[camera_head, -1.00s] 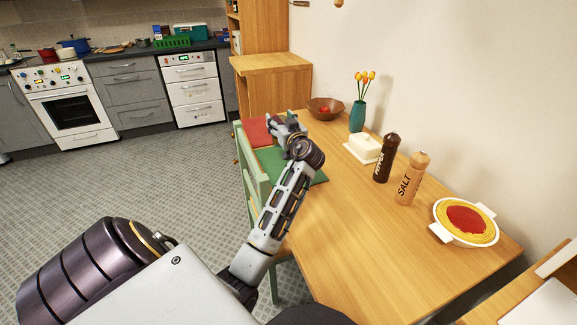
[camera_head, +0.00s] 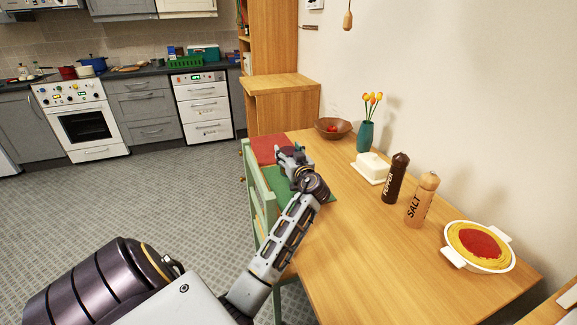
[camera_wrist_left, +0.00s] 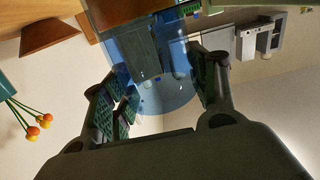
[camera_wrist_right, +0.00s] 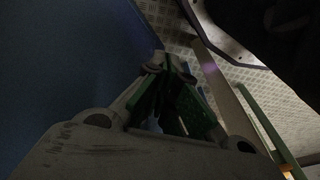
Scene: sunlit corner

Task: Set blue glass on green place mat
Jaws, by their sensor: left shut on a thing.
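The blue glass (camera_wrist_left: 172,98) is see-through and sits between the two fingers of my left gripper in the left wrist view. My left gripper (camera_head: 292,157) is shut on it, over the far left end of the table. In the head view I cannot make out the glass apart from the gripper. The green place mat (camera_head: 281,187) lies at the table's left edge, partly hidden under my left wrist. My right gripper (camera_wrist_right: 166,72) shows only in its own dark wrist view, with its fingertips close together and nothing visible between them.
A red mat (camera_head: 268,149) lies beyond the green one. A green chair (camera_head: 259,205) stands at the table's left edge. A bowl (camera_head: 333,128), vase (camera_head: 365,136), butter dish (camera_head: 371,168), pepper mill (camera_head: 396,179), salt mill (camera_head: 421,200) and pasta dish (camera_head: 450,257) line the wall side.

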